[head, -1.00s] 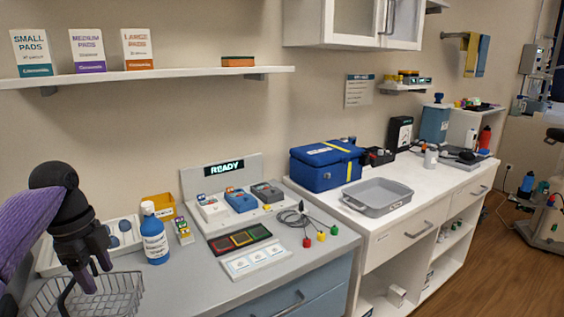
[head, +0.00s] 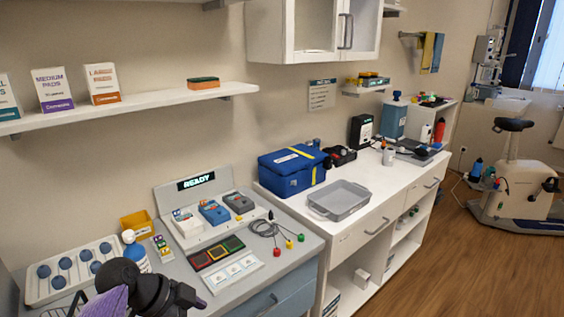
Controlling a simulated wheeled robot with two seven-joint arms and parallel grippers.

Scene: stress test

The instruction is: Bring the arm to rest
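My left arm, with a purple sleeve, comes in at the bottom left. Its black gripper (head: 187,298) is low at the bottom edge, in front of the grey counter (head: 235,290) and pointing right. Its fingers are foreshortened, so I cannot tell whether they are open or shut. No object shows in it. My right gripper is not in view.
A tray with blue round items (head: 34,293), a wire basket and a yellow bin (head: 136,224) are near the arm. A charging station marked READY (head: 170,196), colored pads and cables stand on the counter. A blue bag (head: 293,172) and grey tray (head: 340,213) are farther right.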

